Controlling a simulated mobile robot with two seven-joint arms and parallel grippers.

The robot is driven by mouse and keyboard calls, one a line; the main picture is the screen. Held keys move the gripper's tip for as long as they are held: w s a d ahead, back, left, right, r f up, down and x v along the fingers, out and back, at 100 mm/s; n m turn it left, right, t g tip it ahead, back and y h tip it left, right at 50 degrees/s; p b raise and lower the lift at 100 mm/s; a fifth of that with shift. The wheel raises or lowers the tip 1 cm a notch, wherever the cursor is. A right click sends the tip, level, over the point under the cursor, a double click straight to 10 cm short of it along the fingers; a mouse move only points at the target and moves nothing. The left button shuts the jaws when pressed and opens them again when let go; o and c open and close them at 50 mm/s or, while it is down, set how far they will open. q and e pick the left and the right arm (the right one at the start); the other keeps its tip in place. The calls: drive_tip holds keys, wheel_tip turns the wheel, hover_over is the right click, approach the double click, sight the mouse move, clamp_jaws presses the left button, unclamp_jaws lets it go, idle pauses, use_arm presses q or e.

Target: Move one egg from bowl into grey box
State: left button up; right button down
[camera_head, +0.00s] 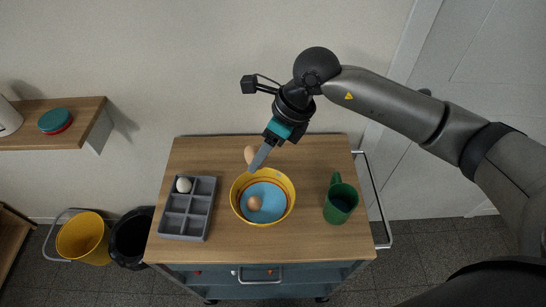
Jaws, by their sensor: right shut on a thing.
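My right gripper (259,157) is shut on a brown egg (250,153) and holds it above the back rim of the yellow bowl (290,190). The bowl has a blue inside, and another brown egg (254,203) lies in it. The grey box (187,229) stands to the left of the bowl and is split into several compartments. A white egg (184,185) sits in its back left compartment; the other compartments look empty. My left gripper is not in view.
A green mug (341,202) stands on the wooden cart top (270,247) to the right of the bowl. A wall shelf (85,115) with stacked dishes is at the left. Yellow and black buckets (82,240) stand on the floor left of the cart.

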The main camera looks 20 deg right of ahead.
drive_tip(key=w+a+f+b, duration=0.2)
drive_tip(key=a+f+b, duration=0.4)
drive_tip(key=a+b, duration=0.1)
drive_tip(key=w+a+f+b, duration=0.2)
drive_tip(key=a+f+b, duration=0.4)
drive_tip(key=a+b, duration=0.1)
drive_tip(key=shift+w+a+f, duration=0.2)
drive_tip(key=shift+w+a, duration=0.1)
drive_tip(key=shift+a, duration=0.3)
drive_tip(key=shift+a+b, duration=0.2)
drive_tip(key=shift+b, duration=0.15)
drive_tip(key=shift+w+a, duration=0.1)
drive_tip(key=shift+a, duration=0.05)
drive_tip(key=shift+f, duration=0.15)
drive_tip(key=shift+f+b, duration=1.1)
drive_tip(key=shift+f+b, duration=1.65)
drive_tip(key=shift+f, duration=0.45)
idle(0.6)
